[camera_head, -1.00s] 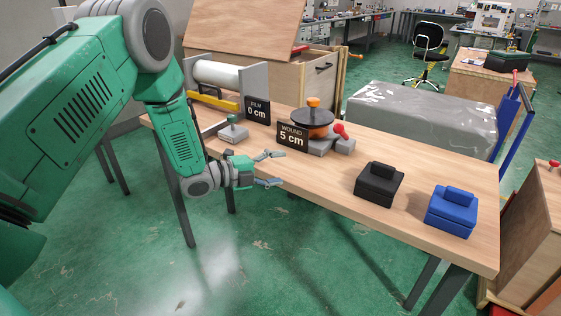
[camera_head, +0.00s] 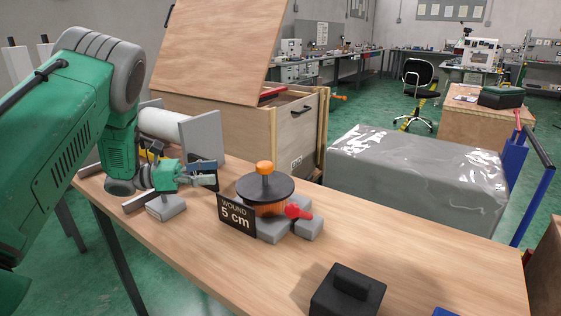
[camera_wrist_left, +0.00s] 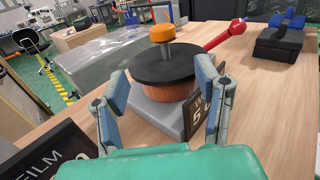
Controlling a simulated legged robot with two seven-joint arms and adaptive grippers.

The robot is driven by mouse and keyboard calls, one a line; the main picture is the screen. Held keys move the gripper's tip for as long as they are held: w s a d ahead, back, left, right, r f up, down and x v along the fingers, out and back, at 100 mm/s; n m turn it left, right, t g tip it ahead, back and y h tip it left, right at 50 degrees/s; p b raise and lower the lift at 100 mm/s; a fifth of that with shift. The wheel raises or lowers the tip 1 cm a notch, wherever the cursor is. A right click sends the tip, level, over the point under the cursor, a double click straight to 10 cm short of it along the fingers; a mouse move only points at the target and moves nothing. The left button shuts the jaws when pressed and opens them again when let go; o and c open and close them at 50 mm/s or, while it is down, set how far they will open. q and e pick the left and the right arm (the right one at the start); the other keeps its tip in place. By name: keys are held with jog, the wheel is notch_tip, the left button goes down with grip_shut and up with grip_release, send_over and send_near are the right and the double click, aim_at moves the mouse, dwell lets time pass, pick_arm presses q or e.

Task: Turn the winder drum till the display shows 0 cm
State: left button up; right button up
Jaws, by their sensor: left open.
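The winder drum (camera_head: 266,187) has a black disc top over an orange body, with an orange knob (camera_head: 264,168) on a grey post. It stands on a grey base, and a red-knobbed lever (camera_head: 297,211) is at its right. The display (camera_head: 236,214) in front reads "WOUND 5 cm". My left gripper (camera_head: 212,173) is left of the drum, pointing at it, apart from it. In the left wrist view my open left gripper (camera_wrist_left: 162,96) has its fingers on either side of the picture with the drum (camera_wrist_left: 168,66) beyond them. My right gripper is not in view.
The film display (camera_wrist_left: 48,158) is close under the left gripper, its number partly hidden. A white roll (camera_head: 162,124) between grey plates stands behind my arm. A black block (camera_head: 346,291) sits at the front of the table.

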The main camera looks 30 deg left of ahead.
aim_at(265, 167)
pick_arm(q)
jog(key=x, duration=1.3)
jog(key=shift+d+r+p, duration=0.2)
jog(key=shift+d+p, duration=0.1)
jog(key=shift+p, duration=0.05)
grip_shut()
